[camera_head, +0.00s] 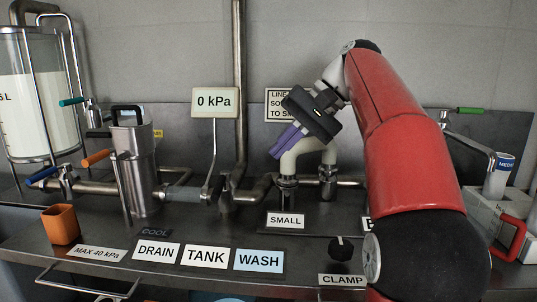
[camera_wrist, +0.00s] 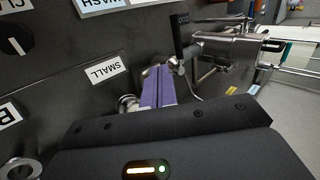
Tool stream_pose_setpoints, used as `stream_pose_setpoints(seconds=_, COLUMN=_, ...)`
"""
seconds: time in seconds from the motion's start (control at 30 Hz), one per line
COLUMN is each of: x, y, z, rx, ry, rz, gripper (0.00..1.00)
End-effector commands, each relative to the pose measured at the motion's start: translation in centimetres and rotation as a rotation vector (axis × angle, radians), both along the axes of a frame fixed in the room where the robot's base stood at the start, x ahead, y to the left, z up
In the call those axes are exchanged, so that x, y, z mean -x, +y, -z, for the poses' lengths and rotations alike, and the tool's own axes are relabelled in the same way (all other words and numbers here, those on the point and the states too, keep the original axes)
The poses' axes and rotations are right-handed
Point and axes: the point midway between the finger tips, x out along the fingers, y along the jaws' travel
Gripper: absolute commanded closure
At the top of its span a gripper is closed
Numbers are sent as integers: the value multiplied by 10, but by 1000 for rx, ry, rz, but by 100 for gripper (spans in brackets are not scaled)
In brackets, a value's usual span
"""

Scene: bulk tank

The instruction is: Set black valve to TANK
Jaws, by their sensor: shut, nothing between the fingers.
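My gripper (camera_head: 276,150) has purple fingers closed together with nothing between them. It is in front of the back panel, by the curved pale pipe above the SMALL label. In the wrist view its shut fingers (camera_wrist: 158,72) point at the metal pipework. A black lever (camera_head: 98,134) sticks out left of the metal canister in the head view, well left of my gripper; I cannot tell for certain which valve it turns. The TANK label (camera_head: 206,257) lies on the front panel between the DRAIN label (camera_head: 156,252) and the WASH label (camera_head: 258,261).
The metal canister (camera_head: 138,175) stands left of my gripper. Blue (camera_head: 43,174), orange (camera_head: 96,157) and teal (camera_head: 72,101) levers are at left. An upright pipe (camera_head: 239,90) and the 0 kPa sign (camera_head: 215,102) stand between. An orange cup (camera_head: 61,225) is at front left.

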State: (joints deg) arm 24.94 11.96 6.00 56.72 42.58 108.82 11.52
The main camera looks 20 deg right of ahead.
Motion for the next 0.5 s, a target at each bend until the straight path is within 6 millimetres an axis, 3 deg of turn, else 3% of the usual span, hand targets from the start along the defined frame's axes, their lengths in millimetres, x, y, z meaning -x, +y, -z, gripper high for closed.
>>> stream_pose_setpoints(seconds=0.33, x=-12, y=49, z=59, rx=0, ry=1, rz=-6, gripper=100)
stream_pose_setpoints(seconds=0.5, x=-19, y=73, z=66, rx=1, ry=-1, rz=-6, gripper=100)
